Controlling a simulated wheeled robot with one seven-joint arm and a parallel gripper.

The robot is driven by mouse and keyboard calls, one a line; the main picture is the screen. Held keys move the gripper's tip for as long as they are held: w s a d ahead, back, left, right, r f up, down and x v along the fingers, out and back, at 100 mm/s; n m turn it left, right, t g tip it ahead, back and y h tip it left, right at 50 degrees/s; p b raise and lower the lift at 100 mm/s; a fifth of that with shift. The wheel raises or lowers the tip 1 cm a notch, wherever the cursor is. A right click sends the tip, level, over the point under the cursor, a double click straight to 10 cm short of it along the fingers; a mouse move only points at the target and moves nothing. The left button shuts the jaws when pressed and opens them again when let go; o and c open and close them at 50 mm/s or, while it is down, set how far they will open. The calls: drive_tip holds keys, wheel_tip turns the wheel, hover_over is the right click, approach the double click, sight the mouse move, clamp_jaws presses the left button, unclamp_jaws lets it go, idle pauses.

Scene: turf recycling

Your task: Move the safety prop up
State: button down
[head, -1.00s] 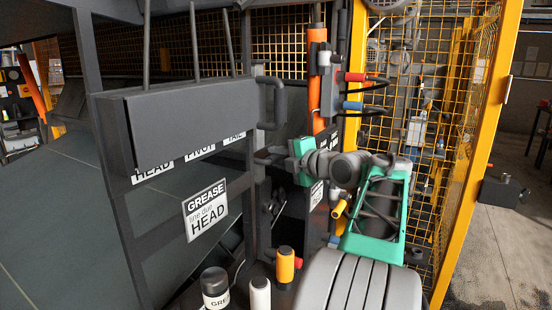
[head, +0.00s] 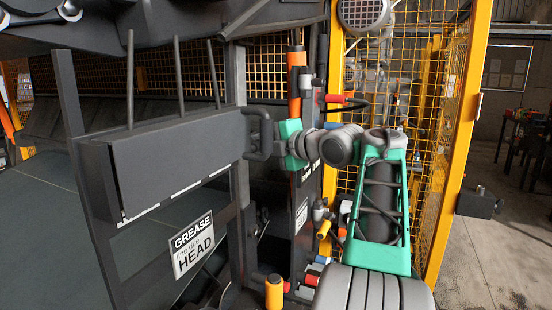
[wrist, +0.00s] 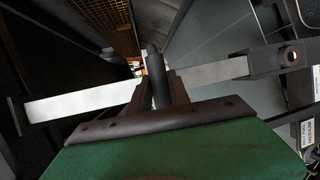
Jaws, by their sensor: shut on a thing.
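The safety prop seems to be the long dark grey boxy bar (head: 180,150) at the left of the head view, with a looped handle (head: 262,122) at its right end. My gripper (head: 272,146) is at this handle and shut on it, beside the bar's right end. In the wrist view a dark round bar (wrist: 157,75), likely the handle, stands between the fingers of my gripper (wrist: 160,92). The fingertips are partly hidden in the head view.
A white GREASE HEAD sign (head: 193,246) hangs below the bar. Thin rods rise behind it. An orange cylinder (head: 296,82) stands behind my gripper. A yellow-framed mesh guard (head: 460,150) stands close on the right. Orange and yellow knobs are low in front. Open floor (head: 500,240) lies beyond the guard.

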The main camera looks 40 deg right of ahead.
drive_tip(key=shift+r, duration=1.1)
drive_tip(key=c, duration=1.2)
unclamp_jaws()
drive_tip(key=shift+c, duration=0.2)
drive_tip(key=shift+f, duration=0.1)
drive_tip(key=shift+s, duration=0.1)
drive_tip(key=shift+s, duration=0.35)
drive_tip(key=s+r, duration=0.1)
drive_tip(key=s, duration=0.5)
drive_tip(key=shift+s+d+r+b, duration=0.2)
drive_tip(key=shift+s+d+b, duration=0.15)
drive_tip(key=shift+s, duration=0.05)
